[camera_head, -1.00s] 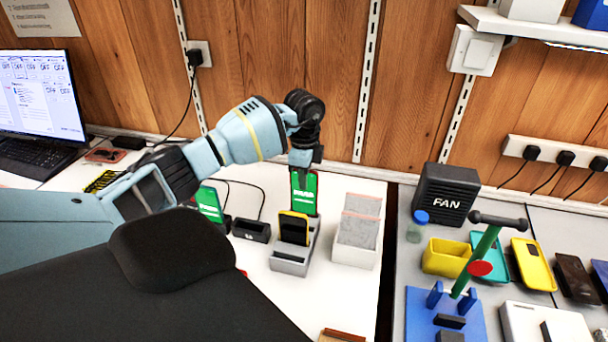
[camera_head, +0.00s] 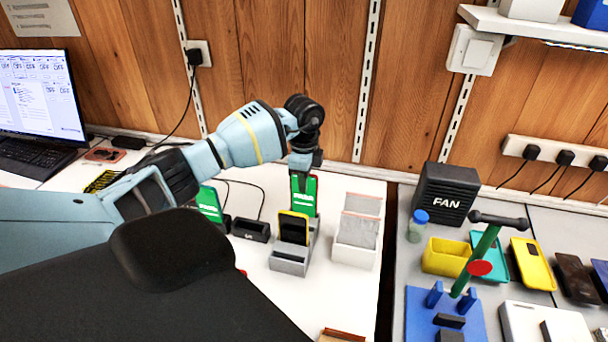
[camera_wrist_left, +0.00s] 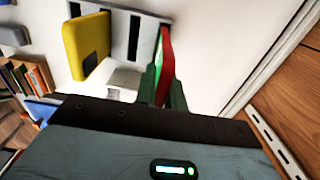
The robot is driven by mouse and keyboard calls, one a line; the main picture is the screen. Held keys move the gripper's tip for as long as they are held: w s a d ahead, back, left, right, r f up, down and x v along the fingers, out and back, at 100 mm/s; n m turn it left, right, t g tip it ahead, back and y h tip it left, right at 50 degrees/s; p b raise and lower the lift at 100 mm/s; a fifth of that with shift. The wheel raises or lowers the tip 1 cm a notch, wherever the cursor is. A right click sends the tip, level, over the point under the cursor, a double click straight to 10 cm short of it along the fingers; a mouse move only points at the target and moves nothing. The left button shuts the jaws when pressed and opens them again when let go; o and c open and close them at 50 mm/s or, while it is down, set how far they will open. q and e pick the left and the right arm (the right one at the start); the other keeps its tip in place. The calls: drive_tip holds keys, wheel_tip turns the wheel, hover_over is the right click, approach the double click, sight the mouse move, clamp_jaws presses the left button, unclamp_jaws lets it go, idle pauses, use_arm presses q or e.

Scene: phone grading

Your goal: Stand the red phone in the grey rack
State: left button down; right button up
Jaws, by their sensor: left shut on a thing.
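The red phone (camera_head: 304,196) is upright with its green screen facing the head camera; its red edge shows in the left wrist view (camera_wrist_left: 166,62). My left gripper (camera_head: 304,168) is shut on its top end, and its fingers (camera_wrist_left: 162,88) sit either side of the phone in the wrist view. The grey rack (camera_head: 288,265) stands on the white table, with a yellow phone (camera_head: 294,228) in its front part. The red phone is at the rack's rear end. Its lower edge is hidden behind the yellow phone, so I cannot tell whether it is fully seated. My right gripper is not in view.
A white holder with grey panels (camera_head: 357,235) stands close right of the rack. A small black block (camera_head: 251,230) and another green-screened phone (camera_head: 209,203) are to its left. The wooden wall (camera_head: 270,60) is close behind. The table in front of the rack is clear.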

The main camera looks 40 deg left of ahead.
use_arm(q)
drive_tip(key=shift+f, duration=0.15)
drive_tip(key=shift+f, duration=0.5)
drive_tip(key=shift+f, duration=0.15)
drive_tip(key=shift+f, duration=0.1)
drive_tip(key=shift+f, duration=0.75)
drive_tip(key=shift+f, duration=0.1)
drive_tip(key=c, duration=1.4)
unclamp_jaws()
